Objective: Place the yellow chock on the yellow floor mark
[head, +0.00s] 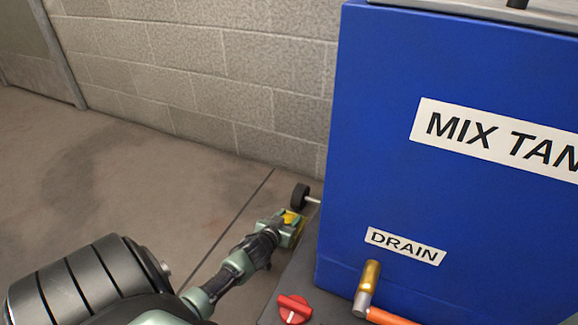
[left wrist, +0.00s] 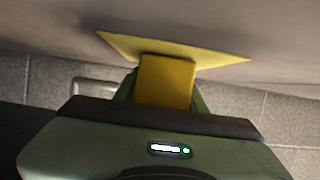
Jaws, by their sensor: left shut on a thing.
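The yellow chock (left wrist: 167,82) is between the green fingers of my left gripper (left wrist: 164,95) in the left wrist view. That view appears upside down, with the floor at the top. The flat yellow floor mark (left wrist: 118,44) lies on the floor just beyond the chock, which overlaps it in the picture. I cannot tell whether the chock touches the mark. In the head view my left gripper (head: 289,229) is low by the blue tank, near the wheel, shut on the chock (head: 290,217). The mark is not clear there. My right gripper is not in view.
The blue mix tank (head: 385,165) stands right of the gripper. A black wheel (head: 299,196) is just beyond it. A red valve handle (head: 294,308) and brass drain fitting (head: 370,277) are near the front. A block wall (head: 215,70) closes the back. Open floor (head: 120,190) lies left.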

